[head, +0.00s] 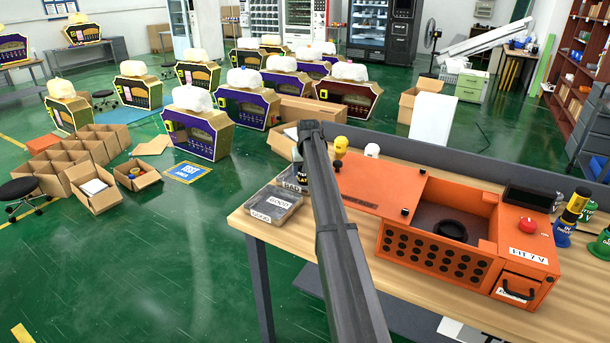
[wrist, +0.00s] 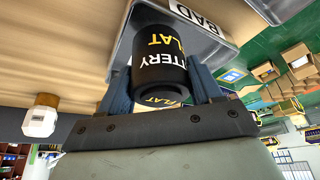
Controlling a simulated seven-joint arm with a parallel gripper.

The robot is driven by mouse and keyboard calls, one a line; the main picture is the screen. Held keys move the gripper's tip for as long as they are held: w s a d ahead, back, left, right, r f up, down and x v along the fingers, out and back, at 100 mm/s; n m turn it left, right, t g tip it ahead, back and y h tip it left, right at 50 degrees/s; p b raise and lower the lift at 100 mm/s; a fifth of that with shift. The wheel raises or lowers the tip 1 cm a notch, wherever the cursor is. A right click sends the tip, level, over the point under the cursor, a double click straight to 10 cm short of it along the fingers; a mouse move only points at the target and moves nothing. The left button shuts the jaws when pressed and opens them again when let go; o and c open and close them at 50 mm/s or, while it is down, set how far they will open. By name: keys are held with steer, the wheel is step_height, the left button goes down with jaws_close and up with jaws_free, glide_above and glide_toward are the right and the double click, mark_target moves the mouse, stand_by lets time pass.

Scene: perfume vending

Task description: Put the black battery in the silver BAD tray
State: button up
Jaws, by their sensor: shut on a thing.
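The silver tray labelled BAD (wrist: 122,40) lies just beyond the battery in the wrist view. The battery overlaps its opening; I cannot tell whether it touches the tray floor. In the head view the battery (head: 303,173) shows partly beside my arm, at the BAD tray (head: 291,187), whose far part is hidden. My fingers are largely hidden there.
A second silver tray, labelled GOOD (head: 261,215), sits nearer at the table's left corner. The orange FIT 7 V tester (head: 520,237) stands right of my arm, with its orange panel (head: 385,188) beside it. Yellow (head: 341,143) and white (head: 372,150) knobbed items stand behind.

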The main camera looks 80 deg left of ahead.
steer(key=shift+f, duration=0.95)
steer(key=shift+f, duration=0.1)
steer(key=o, duration=1.1)
steer(key=shift+c, duration=0.2)
steer(key=v, duration=1.2)
